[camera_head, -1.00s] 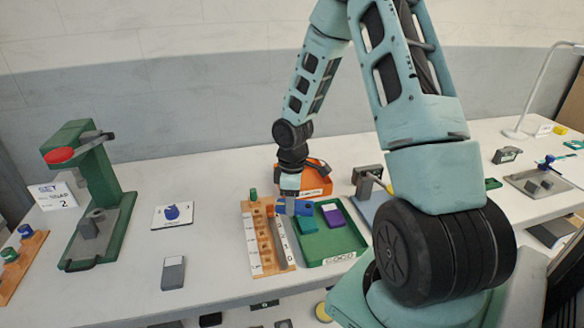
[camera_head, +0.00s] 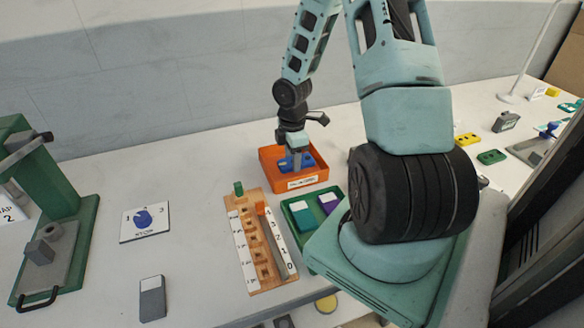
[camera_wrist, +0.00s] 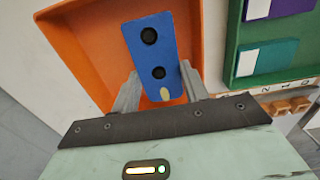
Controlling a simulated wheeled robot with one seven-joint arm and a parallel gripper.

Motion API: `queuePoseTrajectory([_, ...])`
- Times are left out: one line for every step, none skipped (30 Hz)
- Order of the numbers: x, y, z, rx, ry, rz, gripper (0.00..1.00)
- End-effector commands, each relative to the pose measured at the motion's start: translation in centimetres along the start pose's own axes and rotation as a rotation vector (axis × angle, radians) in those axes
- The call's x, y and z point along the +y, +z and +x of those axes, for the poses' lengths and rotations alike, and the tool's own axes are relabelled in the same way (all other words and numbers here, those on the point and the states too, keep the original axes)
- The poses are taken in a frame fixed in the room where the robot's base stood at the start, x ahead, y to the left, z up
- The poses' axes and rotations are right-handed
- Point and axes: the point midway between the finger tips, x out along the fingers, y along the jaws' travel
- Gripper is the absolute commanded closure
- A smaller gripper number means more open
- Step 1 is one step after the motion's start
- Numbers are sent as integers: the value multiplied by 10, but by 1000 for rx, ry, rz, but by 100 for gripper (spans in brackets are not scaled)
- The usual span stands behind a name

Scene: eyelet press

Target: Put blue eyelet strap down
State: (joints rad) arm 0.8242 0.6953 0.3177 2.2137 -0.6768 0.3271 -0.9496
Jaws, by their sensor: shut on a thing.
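The blue eyelet strap (camera_wrist: 152,52) is a flat blue piece with two dark round holes and a pale spot near its lower end. My gripper (camera_wrist: 158,88) is shut on it near that end, one finger on each side. In the head view my gripper (camera_head: 296,160) points down into the orange tray (camera_head: 312,181), and the blue strap (camera_head: 307,161) shows at its fingers, inside the tray's outline. The orange tray (camera_wrist: 60,25) lies beneath the strap in the wrist view. Whether the strap touches the tray floor, I cannot tell.
A green tray (camera_head: 312,237) with a teal piece (camera_head: 302,217) and a purple piece (camera_head: 328,203) stands in front of the orange tray. A wooden peg rack (camera_head: 236,210) is beside it. A green press (camera_head: 72,215) stands at left.

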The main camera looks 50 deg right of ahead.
Motion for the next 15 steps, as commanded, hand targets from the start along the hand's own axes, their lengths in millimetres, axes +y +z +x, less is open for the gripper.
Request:
queuePoseTrajectory([0, 0, 4, 0, -1, -1, 77])
queuePoseTrajectory([0, 0, 6, 0, 0, -1, 77])
queuePoseTrajectory([0, -1, 11, 0, 0, -2, 77])
queuePoseTrajectory([0, -1, 15, 0, -2, -2, 77])
queuePoseTrajectory([-1, -1, 20, 0, -3, -2, 77])
queuePoseTrajectory([0, -1, 25, 0, -2, -2, 77])
queuePoseTrajectory([0, -1, 30, 0, -2, -2, 77])
queuePoseTrajectory([0, -1, 34, 0, -2, -2, 77])
queuePoseTrajectory([0, 0, 36, 0, -1, -2, 77])
queuePoseTrajectory([0, 0, 38, 0, 0, -1, 77])
queuePoseTrajectory([0, 0, 38, 0, 0, 0, 77])
queuePoseTrajectory([0, 0, 38, 0, 1, 0, 77])
queuePoseTrajectory([0, 0, 37, 0, 1, 0, 77])
queuePoseTrajectory([0, 0, 37, 0, 1, 0, 77])
queuePoseTrajectory([0, 0, 37, 0, 1, 0, 77])
